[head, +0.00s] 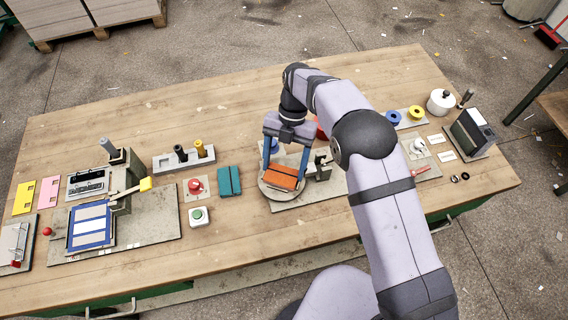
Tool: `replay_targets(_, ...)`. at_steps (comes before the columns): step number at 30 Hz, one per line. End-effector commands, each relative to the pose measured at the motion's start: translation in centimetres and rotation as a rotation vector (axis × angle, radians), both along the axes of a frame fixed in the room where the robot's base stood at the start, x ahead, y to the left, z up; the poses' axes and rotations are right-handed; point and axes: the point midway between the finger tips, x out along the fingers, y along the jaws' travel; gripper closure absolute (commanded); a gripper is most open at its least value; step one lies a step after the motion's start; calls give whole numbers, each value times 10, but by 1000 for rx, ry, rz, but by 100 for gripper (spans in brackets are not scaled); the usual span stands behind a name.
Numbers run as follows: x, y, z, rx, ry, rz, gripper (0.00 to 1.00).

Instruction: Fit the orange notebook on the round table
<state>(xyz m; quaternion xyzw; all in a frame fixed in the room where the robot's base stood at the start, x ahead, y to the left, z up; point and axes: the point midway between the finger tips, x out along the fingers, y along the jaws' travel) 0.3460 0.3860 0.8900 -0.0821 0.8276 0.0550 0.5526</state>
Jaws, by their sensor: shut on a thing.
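The orange notebook (281,178) is over the round table (270,193), a pale disc on a grey base plate near the middle of the bench. A dark band runs across the notebook. My gripper (285,171) reaches down from above, its two blue fingers on either side of the notebook, shut on it. Whether the notebook touches the disc cannot be told from this view. The gripper and notebook hide much of the disc.
A teal notebook (229,181) lies just left of the round table. A red button (195,186) and a green button (198,215) stand further left. A dark clamp-like fixture (320,168) stands close right of the disc. The bench's front middle is clear.

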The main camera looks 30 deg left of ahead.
Motion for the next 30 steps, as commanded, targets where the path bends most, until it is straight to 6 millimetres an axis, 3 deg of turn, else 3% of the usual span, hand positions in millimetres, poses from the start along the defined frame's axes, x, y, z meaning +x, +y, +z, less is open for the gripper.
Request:
replay_targets(3,0,0,0,0,0,0,57)
replay_targets(4,0,0,0,0,0,0,26)
replay_targets(6,0,0,0,0,0,0,9)
replay_targets(20,4,1,6,2,-2,-1,8)
replay_targets(30,20,5,46,3,-3,0,8)
